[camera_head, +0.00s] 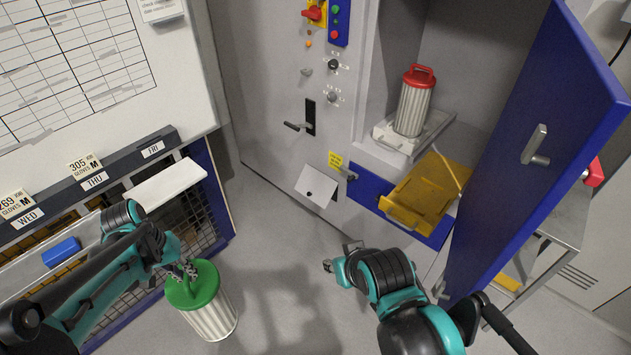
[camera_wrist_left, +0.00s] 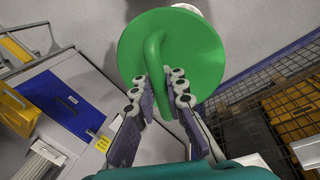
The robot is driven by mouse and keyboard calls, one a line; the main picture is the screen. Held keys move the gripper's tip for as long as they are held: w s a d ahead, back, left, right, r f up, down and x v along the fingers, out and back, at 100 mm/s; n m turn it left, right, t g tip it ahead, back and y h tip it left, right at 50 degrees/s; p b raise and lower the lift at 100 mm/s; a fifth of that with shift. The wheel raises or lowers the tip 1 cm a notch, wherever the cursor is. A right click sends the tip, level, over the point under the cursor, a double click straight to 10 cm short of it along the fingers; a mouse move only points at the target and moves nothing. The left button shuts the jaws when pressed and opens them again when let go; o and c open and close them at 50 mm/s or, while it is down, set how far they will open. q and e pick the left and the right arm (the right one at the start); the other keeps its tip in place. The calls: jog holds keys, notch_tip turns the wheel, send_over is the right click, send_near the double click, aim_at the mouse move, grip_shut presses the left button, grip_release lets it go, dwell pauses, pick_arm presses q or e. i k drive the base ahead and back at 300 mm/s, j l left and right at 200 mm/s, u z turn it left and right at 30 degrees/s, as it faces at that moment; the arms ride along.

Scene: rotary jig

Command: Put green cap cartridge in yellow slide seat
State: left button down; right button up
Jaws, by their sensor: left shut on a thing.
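The green cap cartridge (camera_head: 212,315) has a ribbed white body and a green lid with a handle. My left gripper (camera_head: 190,270) is shut on that handle, and the cartridge hangs upright at the lower left. In the left wrist view the green lid (camera_wrist_left: 195,45) fills the top middle, with the fingers of my left gripper (camera_wrist_left: 165,85) on either side of its handle. The yellow slide seat (camera_head: 425,192) is pulled out below the cabinet opening and looks empty. My right gripper (camera_head: 335,262) is in front of the cabinet, low centre; its finger gap is unclear.
A red cap cartridge (camera_head: 414,108) stands on a white slide seat (camera_head: 395,140) in the cabinet. The blue door (camera_head: 530,150) is open on the right. A wire-mesh cage (camera_head: 195,218) stands left, near my left arm. The floor between is clear.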

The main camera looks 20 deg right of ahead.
aim_at(421, 196)
jog(key=z, duration=1.55)
